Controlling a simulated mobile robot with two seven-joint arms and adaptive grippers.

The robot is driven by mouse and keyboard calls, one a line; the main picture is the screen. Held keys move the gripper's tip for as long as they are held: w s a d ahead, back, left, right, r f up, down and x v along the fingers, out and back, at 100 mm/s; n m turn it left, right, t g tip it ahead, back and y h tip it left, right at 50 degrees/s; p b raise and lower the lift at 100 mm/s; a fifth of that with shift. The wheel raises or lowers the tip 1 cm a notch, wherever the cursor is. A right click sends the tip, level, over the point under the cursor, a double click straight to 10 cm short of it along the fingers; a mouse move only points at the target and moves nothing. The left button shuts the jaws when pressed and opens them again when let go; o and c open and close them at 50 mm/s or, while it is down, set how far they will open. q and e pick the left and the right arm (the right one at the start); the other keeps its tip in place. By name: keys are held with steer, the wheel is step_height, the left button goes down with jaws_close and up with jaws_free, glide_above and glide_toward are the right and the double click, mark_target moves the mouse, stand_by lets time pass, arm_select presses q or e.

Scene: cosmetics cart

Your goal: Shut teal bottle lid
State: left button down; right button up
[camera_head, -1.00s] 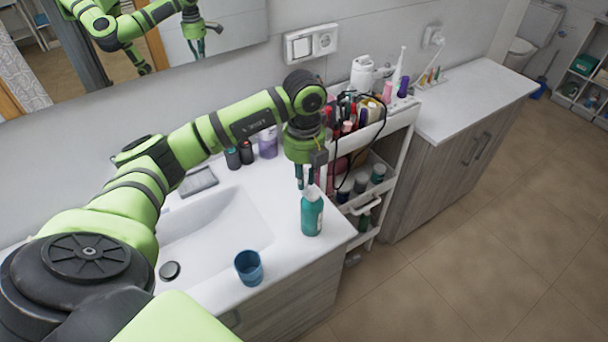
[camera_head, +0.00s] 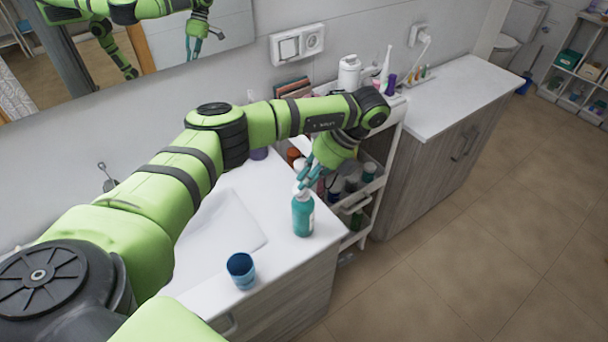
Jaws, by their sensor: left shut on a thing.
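The teal bottle (camera_head: 303,215) stands upright near the right front corner of the white sink counter, with a pale label on its side. Its white top shows at the upper end, partly covered by my gripper. My left gripper (camera_head: 306,182) reaches down at a slant from the upper right, with its teal fingers at the bottle's top. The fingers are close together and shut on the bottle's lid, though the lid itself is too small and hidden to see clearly. My right gripper is not in view.
A blue cup (camera_head: 241,270) stands on the counter's front edge, left of the bottle. A white cart (camera_head: 394,135) with several cosmetics stands right behind the bottle, partly hidden by my arm. A wooden cabinet (camera_head: 440,150) is beyond it. The mirror (camera_head: 150,40) is behind.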

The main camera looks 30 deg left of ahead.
arm_select(q)
steer(key=shift+d+f, duration=0.25)
steer(key=shift+f, duration=0.15)
steer(key=c, duration=1.3)
jaws_free()
steer(key=shift+w+a, duration=0.1)
steer(key=shift+w, duration=0.05)
steer(key=v, duration=1.2)
steer(key=shift+w+d+f, duration=0.15)
steer(key=shift+w+d, duration=0.05)
